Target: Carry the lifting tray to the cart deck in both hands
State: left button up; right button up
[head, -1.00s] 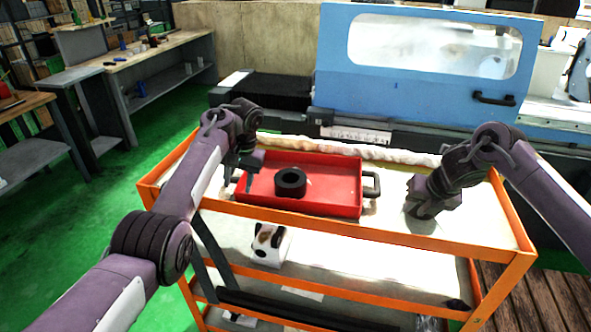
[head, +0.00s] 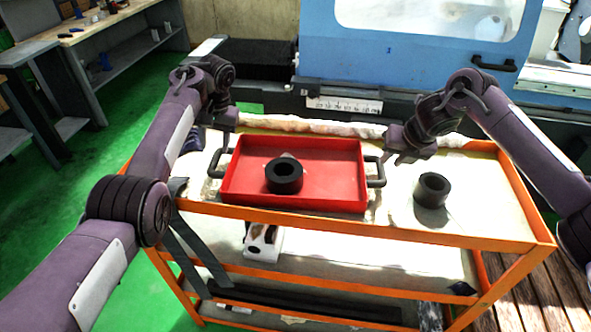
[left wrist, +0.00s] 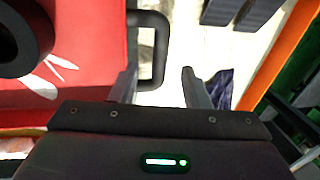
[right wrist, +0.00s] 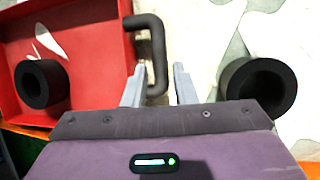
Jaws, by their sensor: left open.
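The red lifting tray (head: 330,168) lies flat on the orange cart's top deck (head: 480,190), with a black handle at each end. A black ring (head: 284,176) sits inside it. My left gripper (left wrist: 158,80) is open at the tray's left handle (left wrist: 161,45), whose bar shows between the fingers in the left wrist view. My right gripper (right wrist: 157,78) is open at the right handle (right wrist: 156,40), which likewise shows between its fingers. I cannot tell how far each handle reaches into the jaws.
A second black ring (head: 432,190) stands on the deck right of the tray. A crumpled pale cloth roll (head: 310,126) lies along the deck's back edge. The blue grinder (head: 420,50) stands behind. A white box (head: 262,240) sits on the lower shelf.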

aim_at(214, 160)
pick_arm(q)
jog(key=shift+w+a+f, duration=0.1)
jog(key=shift+a+f, duration=0.15)
jog(key=shift+f, duration=1.05)
jog(key=shift+a+f, duration=0.3)
jog(key=shift+f, duration=1)
jog(key=shift+w+a+f, duration=0.1)
jog(key=shift+a+f, duration=0.15)
jog(key=shift+f, duration=1.05)
pick_arm(e)
jog(key=shift+x, duration=4)
pick_arm(q)
jog(key=shift+s, duration=0.1)
jog(key=shift+c, duration=0.2)
pick_arm(e)
jog(key=shift+c, duration=0.4)
pick_arm(q)
jog(key=c, duration=0.5)
pick_arm(e)
grip_shut()
pick_arm(q)
grip_shut()
